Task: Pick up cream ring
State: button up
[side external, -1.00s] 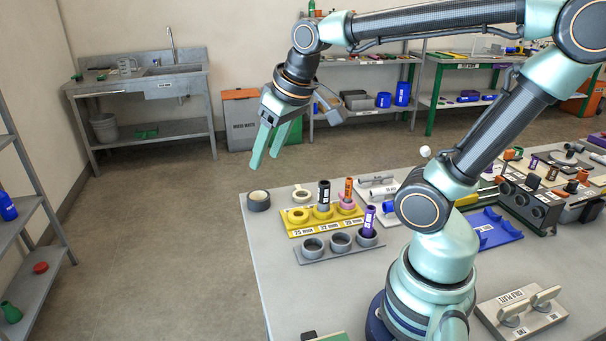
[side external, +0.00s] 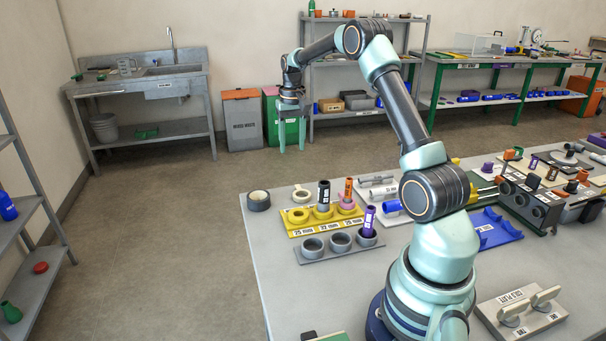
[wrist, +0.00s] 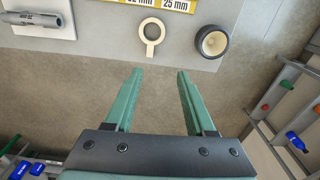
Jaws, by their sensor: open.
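The cream ring (wrist: 150,45) is a flat ring with a short tab. It lies on the grey table close to the table's edge in the wrist view. In the side view the cream ring (side external: 292,197) is at the far side of the table, between the dark tape roll and the yellow tray. My gripper (side external: 291,148) hangs in the air beyond the table's far edge, fingers pointing down. In the wrist view my gripper (wrist: 160,72) is open and empty. The floor shows between its fingers, and the ring is ahead of the fingertips, apart from them.
The dark tape roll (wrist: 224,52) lies right of the ring in the wrist view. The yellow tray (side external: 301,232) with rings and upright pipes stands beside it. A grey holder (side external: 322,256) is nearer. Bins (side external: 242,120) and shelving stand behind my gripper.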

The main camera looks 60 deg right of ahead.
aim_at(299, 187)
jog(key=shift+m, duration=0.3)
jog(key=f, duration=0.4)
jog(key=d+f, duration=0.1)
jog(key=f, duration=0.4)
jog(key=d+f, duration=0.1)
jog(key=f, duration=0.4)
jog(key=shift+s+d+f, duration=0.1)
jog(key=shift+s+f, duration=0.15)
jog(key=shift+s, duration=0.1)
grip_shut()
